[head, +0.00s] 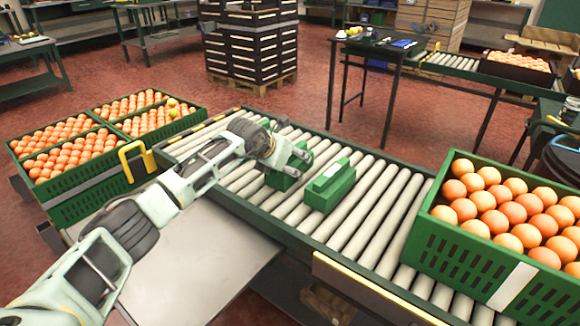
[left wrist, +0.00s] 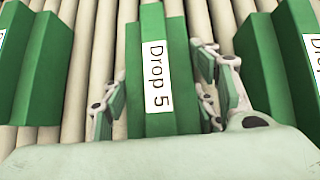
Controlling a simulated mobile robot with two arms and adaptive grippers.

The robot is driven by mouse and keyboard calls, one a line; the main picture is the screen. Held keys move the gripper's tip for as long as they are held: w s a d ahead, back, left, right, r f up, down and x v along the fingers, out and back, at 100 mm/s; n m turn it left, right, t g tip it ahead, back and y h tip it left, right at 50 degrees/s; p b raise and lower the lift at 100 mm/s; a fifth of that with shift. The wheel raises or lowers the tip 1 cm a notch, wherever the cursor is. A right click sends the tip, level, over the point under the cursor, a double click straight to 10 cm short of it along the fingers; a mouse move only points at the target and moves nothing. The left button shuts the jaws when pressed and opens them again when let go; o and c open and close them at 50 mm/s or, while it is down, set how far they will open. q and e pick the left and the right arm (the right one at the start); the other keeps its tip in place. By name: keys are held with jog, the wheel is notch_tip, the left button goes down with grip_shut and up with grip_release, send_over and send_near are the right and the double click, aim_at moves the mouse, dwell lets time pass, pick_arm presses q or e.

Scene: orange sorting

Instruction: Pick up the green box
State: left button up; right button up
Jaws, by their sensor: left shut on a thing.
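My left gripper (head: 290,160) reaches over the roller conveyor and is shut on a green box (head: 277,181), partly hidden by the gripper in the head view. In the left wrist view this green box (left wrist: 160,40) carries a white label reading "Drop 5" and lies between the fingers of my left gripper (left wrist: 165,100). It appears at the level of the rollers; I cannot tell whether it is lifted. A second green box (head: 330,186) sits just to the right on the rollers. The left wrist view shows green boxes on both sides, left (left wrist: 35,70) and right (left wrist: 285,70). My right gripper is not in view.
A green crate of oranges (head: 462,255) stands at the conveyor's right end. More green crates of oranges (head: 95,190) stand at the left. The rollers (head: 375,205) between the second box and the right crate are clear. A dark table (head: 385,55) stands behind.

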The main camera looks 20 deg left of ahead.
pick_arm(q)
jog(key=c, duration=0.6)
jog(key=shift+c, duration=0.4)
jog(key=shift+r, duration=0.15)
